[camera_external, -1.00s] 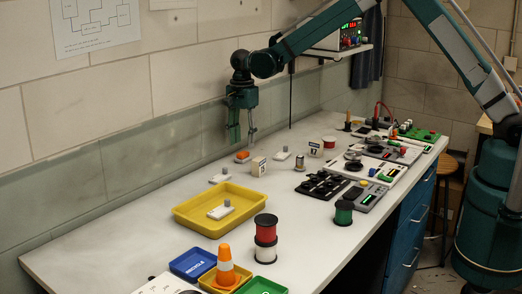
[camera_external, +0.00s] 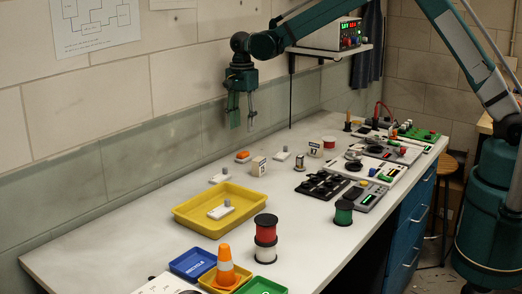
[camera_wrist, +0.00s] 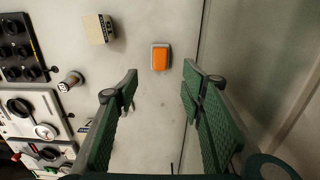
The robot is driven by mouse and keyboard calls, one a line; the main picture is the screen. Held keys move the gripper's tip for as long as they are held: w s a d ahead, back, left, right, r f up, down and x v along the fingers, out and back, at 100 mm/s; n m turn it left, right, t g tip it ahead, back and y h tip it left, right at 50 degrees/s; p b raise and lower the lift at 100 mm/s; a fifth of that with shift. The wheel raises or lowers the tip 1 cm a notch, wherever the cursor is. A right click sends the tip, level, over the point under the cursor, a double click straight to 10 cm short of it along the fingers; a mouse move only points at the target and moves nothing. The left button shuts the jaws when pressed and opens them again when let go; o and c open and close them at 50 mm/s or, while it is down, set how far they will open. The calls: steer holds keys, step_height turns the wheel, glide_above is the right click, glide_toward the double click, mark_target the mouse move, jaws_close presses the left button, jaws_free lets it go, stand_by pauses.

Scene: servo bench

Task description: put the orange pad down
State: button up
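The orange pad (camera_external: 243,155) lies on the white bench top near the wall, on a small pale base. It also shows in the wrist view (camera_wrist: 160,59), beyond my fingertips and in line with the gap between them. My gripper (camera_external: 242,122) is open and empty, raised above the bench over the pad's area. In the wrist view its two green fingers (camera_wrist: 160,78) stand wide apart with bare bench between them. No finger touches the pad.
A small box (camera_external: 258,166) stands just right of the pad. A yellow tray (camera_external: 185,222) is in front, with one such piece inside. The wall (camera_wrist: 250,60) is close on the pad's other side.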

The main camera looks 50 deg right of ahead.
stand_by(0.4)
steer(key=s+d+r+n+t, duration=0.2)
steer(key=s+d+r+n, duration=0.3)
steer(key=s+r, duration=0.65)
steer(key=s+d+r+n+t, duration=0.1)
steer(key=s+d+r+n, duration=0.3)
steer(key=s+d+r, duration=0.5)
steer(key=s+d+n+t, duration=0.1)
steer(key=s+n, duration=0.2)
steer(key=s, duration=0.7)
steer(key=s+d+f+n+t, duration=0.1)
steer(key=s+d+n, duration=0.1)
steer(key=s, duration=0.9)
steer(key=s+d+f+n+t, duration=0.1)
steer(key=s+n, duration=0.3)
steer(key=s, duration=0.6)
steer(key=shift+s+d+t, duration=0.35)
steer(key=shift+d+t, duration=0.1)
steer(key=shift+t, duration=0.15)
